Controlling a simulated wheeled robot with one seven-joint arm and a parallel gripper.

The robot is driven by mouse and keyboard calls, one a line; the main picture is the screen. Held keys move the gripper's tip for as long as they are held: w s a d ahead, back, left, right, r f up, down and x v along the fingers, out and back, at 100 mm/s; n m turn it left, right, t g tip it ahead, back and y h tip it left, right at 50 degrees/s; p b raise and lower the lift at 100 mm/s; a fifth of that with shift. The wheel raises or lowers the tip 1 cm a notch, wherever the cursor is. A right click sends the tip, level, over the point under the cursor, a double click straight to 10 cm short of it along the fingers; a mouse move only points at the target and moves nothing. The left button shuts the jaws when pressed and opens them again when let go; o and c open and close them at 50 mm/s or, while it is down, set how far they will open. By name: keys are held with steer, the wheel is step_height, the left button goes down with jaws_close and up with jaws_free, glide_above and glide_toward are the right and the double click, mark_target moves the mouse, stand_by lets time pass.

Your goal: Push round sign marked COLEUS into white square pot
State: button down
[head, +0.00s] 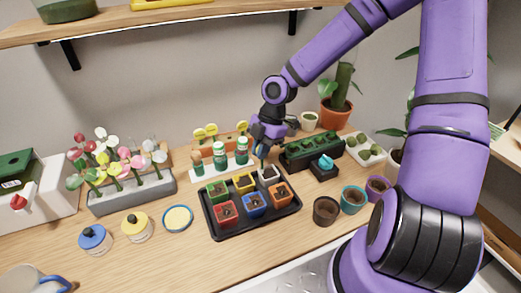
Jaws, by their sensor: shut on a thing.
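The white square pot (268,182) stands in the back right cell of the black tray, with dark soil in it. My gripper (262,148) is just above and behind this pot, pointing down. It is shut on a small plant sign, whose thin stake (262,164) shows below the fingers, over or at the pot. The sign's face and any lettering are mostly hidden by the fingers and too small to read. I cannot tell whether the stake touches the soil.
The black tray (253,227) also holds green, yellow, red, blue and orange pots. A dark green planter (311,151) is right of my gripper.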

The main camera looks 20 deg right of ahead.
steer(key=shift+f, duration=1.9)
stand_by(0.4)
steer(key=c, duration=0.8)
jaws_free()
steer(key=shift+o, duration=0.2)
steer(key=shift+r, duration=3.55)
